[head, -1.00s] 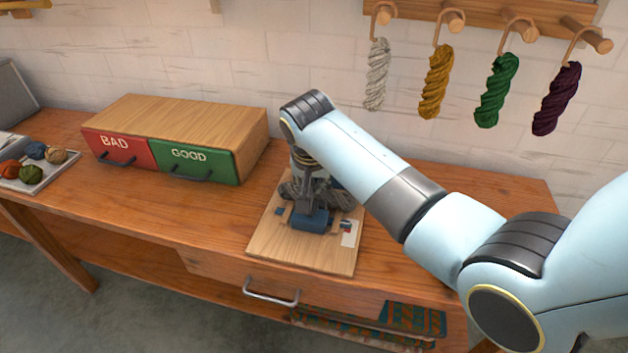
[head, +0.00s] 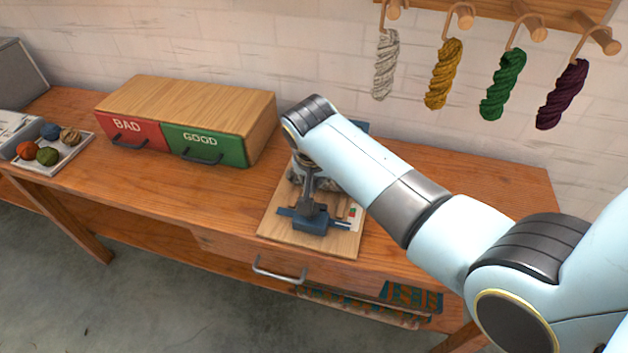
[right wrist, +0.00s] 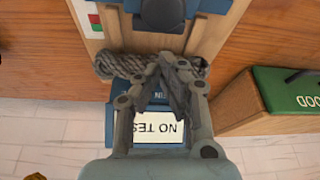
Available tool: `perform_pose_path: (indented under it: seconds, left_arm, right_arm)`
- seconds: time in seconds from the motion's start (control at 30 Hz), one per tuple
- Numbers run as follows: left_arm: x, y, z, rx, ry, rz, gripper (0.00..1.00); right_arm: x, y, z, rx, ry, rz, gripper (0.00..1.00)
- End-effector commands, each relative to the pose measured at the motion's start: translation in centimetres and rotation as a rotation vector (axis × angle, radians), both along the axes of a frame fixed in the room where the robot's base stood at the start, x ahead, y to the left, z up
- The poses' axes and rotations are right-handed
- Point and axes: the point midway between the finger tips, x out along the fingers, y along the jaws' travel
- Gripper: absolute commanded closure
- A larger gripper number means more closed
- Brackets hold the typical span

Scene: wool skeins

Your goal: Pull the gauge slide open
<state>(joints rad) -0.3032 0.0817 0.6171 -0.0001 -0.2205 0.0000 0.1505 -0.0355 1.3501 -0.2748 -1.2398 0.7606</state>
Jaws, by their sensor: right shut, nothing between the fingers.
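The gauge stands on a pale wooden board (head: 285,232) at the middle of the bench. Its blue slide (head: 312,223) with a dark round knob lies at the near side; part of it shows at the top of the right wrist view (right wrist: 200,6). A grey skein (right wrist: 118,66) lies across the board behind the slide. Contact with the skein cannot be told. My left gripper is not in view.
A drawer box (head: 205,98) with red BAD and green GOOD fronts stands left of the gauge. A tray (head: 72,152) of small wool balls lies further left. Several skeins hang on pegs on the wall. The bench between box and board is clear.

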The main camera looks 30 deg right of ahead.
Motion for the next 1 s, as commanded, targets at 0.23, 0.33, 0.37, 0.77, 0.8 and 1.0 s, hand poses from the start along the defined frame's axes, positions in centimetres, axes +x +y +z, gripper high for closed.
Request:
perform_pose_path:
  seconds: [0.23,0.33,0.37,0.77,0.8,1.0]
  left_arm:
    - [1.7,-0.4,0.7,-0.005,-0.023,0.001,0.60]
    - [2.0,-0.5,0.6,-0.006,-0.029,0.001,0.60]
    - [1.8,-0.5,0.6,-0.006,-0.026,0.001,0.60]
    - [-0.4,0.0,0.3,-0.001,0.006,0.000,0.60]
    - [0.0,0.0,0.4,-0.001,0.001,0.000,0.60]
    - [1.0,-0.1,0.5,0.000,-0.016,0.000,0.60]
  right_arm:
    - [-0.7,0.4,4.5,0.003,-0.005,0.002,1.00]
    - [-1.2,0.9,6.4,0.001,-0.004,0.002,1.00]
    - [-1.4,1.0,6.9,0.002,-0.004,0.003,1.00]
    - [-2.3,1.6,9.7,0.000,0.000,0.002,1.00]
    - [-2.3,1.6,9.7,0.000,0.000,0.002,1.00]
    - [-2.2,1.6,9.7,0.000,0.000,0.002,1.00]
